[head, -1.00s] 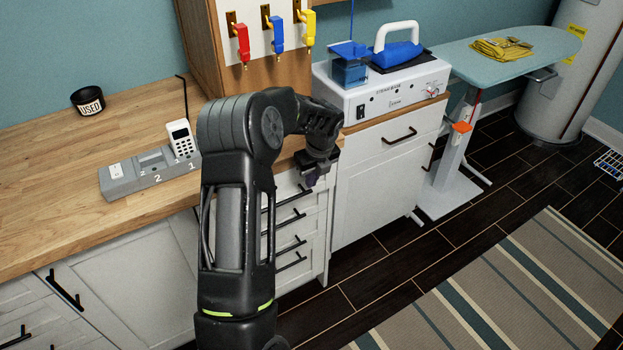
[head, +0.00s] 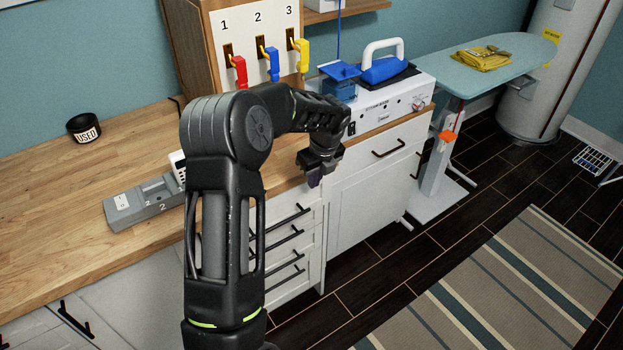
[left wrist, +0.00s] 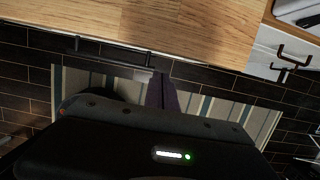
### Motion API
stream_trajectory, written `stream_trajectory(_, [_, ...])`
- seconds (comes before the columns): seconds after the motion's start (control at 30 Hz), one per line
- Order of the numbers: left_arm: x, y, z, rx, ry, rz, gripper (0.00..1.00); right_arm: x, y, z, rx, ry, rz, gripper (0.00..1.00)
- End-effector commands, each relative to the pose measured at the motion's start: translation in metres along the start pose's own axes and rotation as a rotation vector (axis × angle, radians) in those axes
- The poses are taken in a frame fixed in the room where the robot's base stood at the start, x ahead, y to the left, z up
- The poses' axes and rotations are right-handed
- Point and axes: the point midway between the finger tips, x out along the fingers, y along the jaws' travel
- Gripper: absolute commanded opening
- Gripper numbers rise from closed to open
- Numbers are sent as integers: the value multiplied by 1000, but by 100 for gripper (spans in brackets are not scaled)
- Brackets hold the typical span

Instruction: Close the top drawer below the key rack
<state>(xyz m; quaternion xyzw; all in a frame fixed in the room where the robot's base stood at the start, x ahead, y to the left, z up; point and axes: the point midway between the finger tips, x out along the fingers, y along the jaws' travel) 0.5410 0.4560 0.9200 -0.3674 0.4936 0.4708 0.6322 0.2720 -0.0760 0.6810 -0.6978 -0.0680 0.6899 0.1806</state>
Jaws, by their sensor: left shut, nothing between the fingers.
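The key rack (head: 258,50) holds a red, a blue and a yellow key under numbers 1 to 3. Below the counter is a white stack of drawers with black bar handles. The top drawer's handle (head: 290,217) is partly hidden by my arm. The drawer looks flush or nearly flush; a small gap cannot be ruled out. My left gripper (head: 315,182) is shut and empty, pointing down in front of the counter edge, just above the handle's right end and apart from it. In the left wrist view its closed fingers (left wrist: 161,92) are beside a black handle (left wrist: 112,52). My right gripper is out of view.
The wooden counter (head: 50,190) carries a grey numbered holder (head: 145,200) and a black USED cup (head: 84,128). Right of the drawers stands a white cabinet (head: 370,190) under the steam iron base (head: 395,103). An ironing board (head: 500,65) is farther right. The dark floor and striped rug (head: 520,280) are clear.

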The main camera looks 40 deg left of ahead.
Motion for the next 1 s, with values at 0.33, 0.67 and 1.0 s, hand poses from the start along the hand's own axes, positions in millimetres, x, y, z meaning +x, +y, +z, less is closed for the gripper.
stream_trajectory(0.33, [-3,19,13,-42,-27,-37,0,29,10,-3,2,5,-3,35])
stream_trajectory(0.67, [-10,97,-66,0,-24,-23,0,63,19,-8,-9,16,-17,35])
stream_trajectory(1.0, [-5,105,-83,0,-7,0,0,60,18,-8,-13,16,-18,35])
